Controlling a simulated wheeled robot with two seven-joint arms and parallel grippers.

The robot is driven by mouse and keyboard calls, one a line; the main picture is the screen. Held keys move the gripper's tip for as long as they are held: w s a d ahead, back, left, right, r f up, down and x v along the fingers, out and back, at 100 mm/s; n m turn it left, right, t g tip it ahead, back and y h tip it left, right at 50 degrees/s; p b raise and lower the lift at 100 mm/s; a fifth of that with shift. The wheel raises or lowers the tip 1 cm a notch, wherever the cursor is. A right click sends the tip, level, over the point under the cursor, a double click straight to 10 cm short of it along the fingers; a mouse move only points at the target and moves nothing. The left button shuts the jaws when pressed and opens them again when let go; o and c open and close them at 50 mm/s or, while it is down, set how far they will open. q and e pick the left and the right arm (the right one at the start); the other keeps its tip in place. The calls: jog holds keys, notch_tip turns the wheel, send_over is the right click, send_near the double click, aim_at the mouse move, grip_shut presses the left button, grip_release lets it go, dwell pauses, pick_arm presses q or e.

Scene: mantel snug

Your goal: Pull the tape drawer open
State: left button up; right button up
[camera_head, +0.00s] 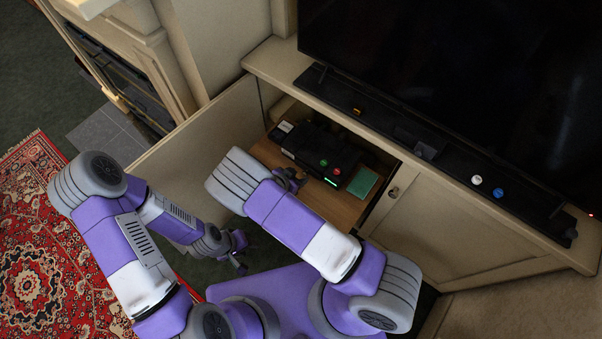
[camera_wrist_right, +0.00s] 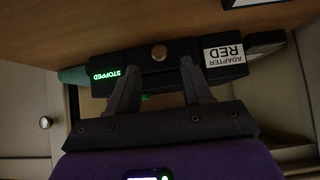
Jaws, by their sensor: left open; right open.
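A black tape machine (camera_head: 318,148) sits on a wooden shelf inside the open cabinet, with red and green buttons on top. No gap shows around a drawer. My right gripper (camera_wrist_right: 160,70) is open, its two fingers pointing at the front on either side of the knob. It looks empty; contact cannot be told. My left gripper (camera_head: 240,256) is open and empty, low in front of the cabinet.
The cabinet's left door (camera_head: 197,150) stands open; its right door (camera_head: 455,232) is closed. A teal box (camera_head: 363,182) lies right of the machine. A television (camera_head: 460,70) and a black bar (camera_head: 400,130) stand on top. A red patterned rug (camera_head: 45,260) covers the floor at left.

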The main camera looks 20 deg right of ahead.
aim_at(303, 174)
jog(key=b+x, duration=0.1)
jog(key=x, duration=0.3)
jog(key=shift+f, duration=0.1)
grip_shut()
